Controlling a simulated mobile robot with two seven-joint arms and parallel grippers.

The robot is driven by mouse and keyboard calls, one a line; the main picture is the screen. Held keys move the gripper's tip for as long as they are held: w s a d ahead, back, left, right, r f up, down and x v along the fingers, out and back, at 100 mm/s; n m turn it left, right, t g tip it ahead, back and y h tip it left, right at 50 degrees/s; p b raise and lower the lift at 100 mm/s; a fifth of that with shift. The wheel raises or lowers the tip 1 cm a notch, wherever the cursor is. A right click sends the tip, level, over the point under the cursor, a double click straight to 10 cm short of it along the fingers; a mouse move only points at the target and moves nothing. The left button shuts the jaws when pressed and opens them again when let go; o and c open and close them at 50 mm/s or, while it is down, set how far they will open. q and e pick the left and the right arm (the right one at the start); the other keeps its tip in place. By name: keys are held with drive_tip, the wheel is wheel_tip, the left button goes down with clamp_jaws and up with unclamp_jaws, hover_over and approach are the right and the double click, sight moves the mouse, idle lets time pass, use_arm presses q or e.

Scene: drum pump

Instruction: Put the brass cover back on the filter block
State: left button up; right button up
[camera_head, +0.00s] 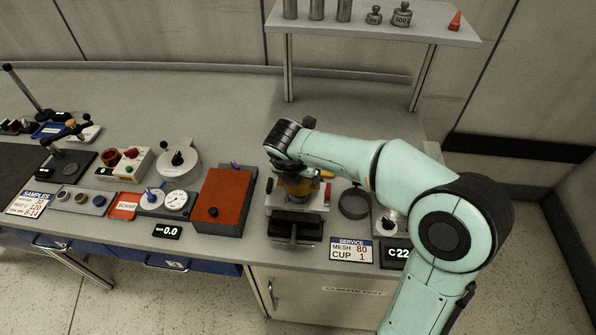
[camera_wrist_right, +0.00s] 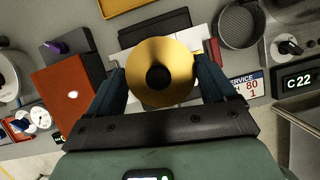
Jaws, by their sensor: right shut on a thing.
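My right gripper (camera_head: 297,177) is shut on the brass cover (camera_wrist_right: 180,62), a round golden disc with a dark round middle. In the right wrist view the fingers grip the cover from both sides. In the head view the arm and hand hide most of it, and only a bit of brass (camera_head: 299,189) shows below the hand. The filter block (camera_head: 283,205), a pale unit with a dark front part, lies directly under the cover. I cannot tell whether the cover touches it or hangs just above. My left gripper is not in view.
A red-brown box (camera_head: 222,200) stands close on the left. A round mesh sieve (camera_head: 354,204) and a knob unit with a C22 display (camera_head: 396,254) are on the right. A service card (camera_head: 351,250) lies in front. A raised shelf (camera_head: 375,22) with weights stands behind.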

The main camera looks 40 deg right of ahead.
drive_tip(key=shift+f, duration=0.25)
idle(0.3)
drive_tip(key=shift+f, duration=0.45)
drive_tip(key=shift+f+b, duration=0.5)
drive_tip(key=shift+f, duration=0.3)
drive_tip(key=shift+f, duration=0.4)
idle(0.8)
drive_tip(key=shift+f, duration=0.1)
idle(0.8)
drive_tip(key=o, duration=1)
